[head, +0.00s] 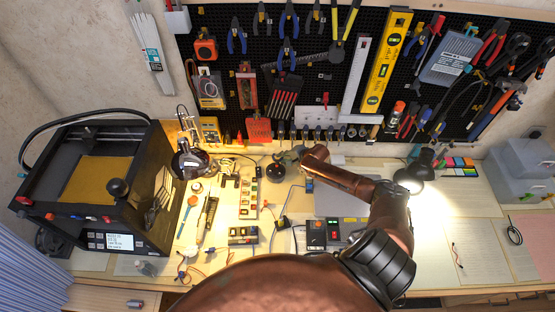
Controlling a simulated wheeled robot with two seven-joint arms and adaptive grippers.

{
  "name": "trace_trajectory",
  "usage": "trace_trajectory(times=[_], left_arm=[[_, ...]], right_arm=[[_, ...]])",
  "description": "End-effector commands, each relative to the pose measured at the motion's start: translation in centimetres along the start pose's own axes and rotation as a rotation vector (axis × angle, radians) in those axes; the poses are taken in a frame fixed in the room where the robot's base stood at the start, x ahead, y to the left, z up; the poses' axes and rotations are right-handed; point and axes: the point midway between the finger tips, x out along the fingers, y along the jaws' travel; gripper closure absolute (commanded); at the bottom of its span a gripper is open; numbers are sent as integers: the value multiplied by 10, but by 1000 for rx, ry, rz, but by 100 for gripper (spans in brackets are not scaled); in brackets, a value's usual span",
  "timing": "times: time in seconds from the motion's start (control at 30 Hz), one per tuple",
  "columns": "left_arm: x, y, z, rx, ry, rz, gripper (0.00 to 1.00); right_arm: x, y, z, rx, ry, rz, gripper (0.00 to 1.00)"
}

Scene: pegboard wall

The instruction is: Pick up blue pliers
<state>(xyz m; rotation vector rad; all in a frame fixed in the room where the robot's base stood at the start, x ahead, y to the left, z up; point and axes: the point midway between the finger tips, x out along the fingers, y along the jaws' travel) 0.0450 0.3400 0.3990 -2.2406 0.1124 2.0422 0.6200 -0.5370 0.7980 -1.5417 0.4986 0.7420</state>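Several blue-handled pliers hang on the black pegboard (330,75). One pair of blue pliers (237,38) hangs at the upper left of the board, another (289,20) near the top, and a third (287,52) just below that. My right arm reaches over the workbench, and its gripper (288,157) is below the board, above the back of the bench and apart from these pliers. The gripper is small and seen from an angle that hides whether its fingers are open or shut. My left gripper is not in view.
A 3D printer (95,185) stands at the left of the bench. A lit black lamp (411,178) stands at the right, near grey boxes (523,165). A yellow level (386,62) hangs on the board. Small tools and electronics cover the bench middle; the right side is mostly clear.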

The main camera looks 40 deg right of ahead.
Motion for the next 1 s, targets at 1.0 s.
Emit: trace_trajectory(times=[1.0], left_arm=[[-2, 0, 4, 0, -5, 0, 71]], right_arm=[[-7, 1, -1, 1, 0, 1, 100]])
